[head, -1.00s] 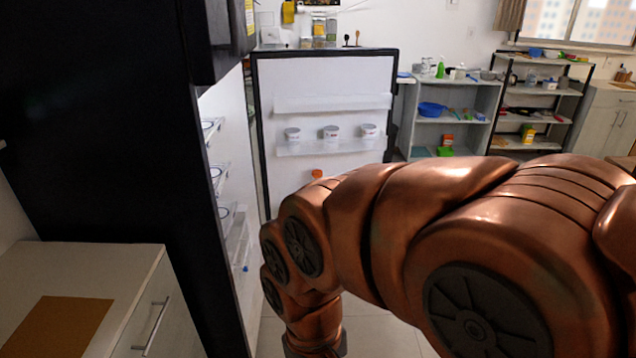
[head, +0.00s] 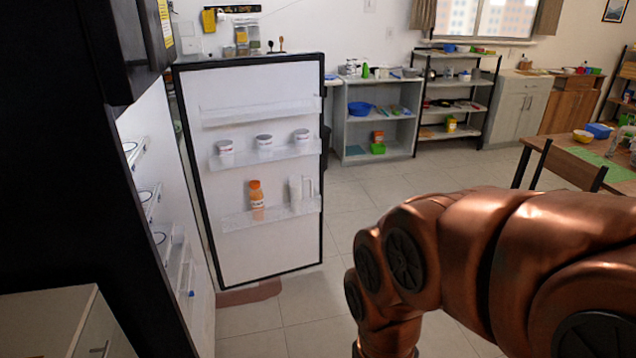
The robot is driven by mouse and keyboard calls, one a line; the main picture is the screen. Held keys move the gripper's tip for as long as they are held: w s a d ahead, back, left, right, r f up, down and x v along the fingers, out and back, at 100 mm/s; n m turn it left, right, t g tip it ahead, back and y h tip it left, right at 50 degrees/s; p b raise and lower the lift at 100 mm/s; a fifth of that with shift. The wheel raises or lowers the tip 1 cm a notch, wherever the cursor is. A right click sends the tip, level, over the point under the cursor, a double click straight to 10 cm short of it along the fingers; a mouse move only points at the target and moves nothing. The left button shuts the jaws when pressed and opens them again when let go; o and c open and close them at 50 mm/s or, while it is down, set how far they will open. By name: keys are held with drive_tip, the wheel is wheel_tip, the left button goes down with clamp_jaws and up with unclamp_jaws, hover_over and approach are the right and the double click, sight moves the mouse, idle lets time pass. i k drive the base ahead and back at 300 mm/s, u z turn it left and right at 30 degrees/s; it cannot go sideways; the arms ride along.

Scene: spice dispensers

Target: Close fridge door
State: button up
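The fridge door (head: 260,90) stands wide open in the head view, its white inner side facing me inside a black frame. Its shelves hold several white jars, an orange bottle (head: 256,193) and a clear container. The black fridge body (head: 60,170) is at the left, with white inner shelves (head: 155,195) showing along its open side. My copper arm comes in from the right and bends down at the lower centre, apart from the door in the picture. My gripper is below the frame and cannot be seen.
Tiled floor (head: 345,215) is clear between the door and the shelf units. A grey shelf unit (head: 343,130) and a black rack (head: 470,85) stand at the back. A wooden table (head: 570,165) is at the right. A light cabinet (head: 60,315) is at the lower left.

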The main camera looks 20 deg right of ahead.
sight(240, 99)
drive_tip(key=z, duration=0.95)
drive_tip(key=i, duration=6.95)
drive_tip(key=u, duration=5.05)
drive_tip(key=i, duration=0.15)
drive_tip(key=z, duration=0.3)
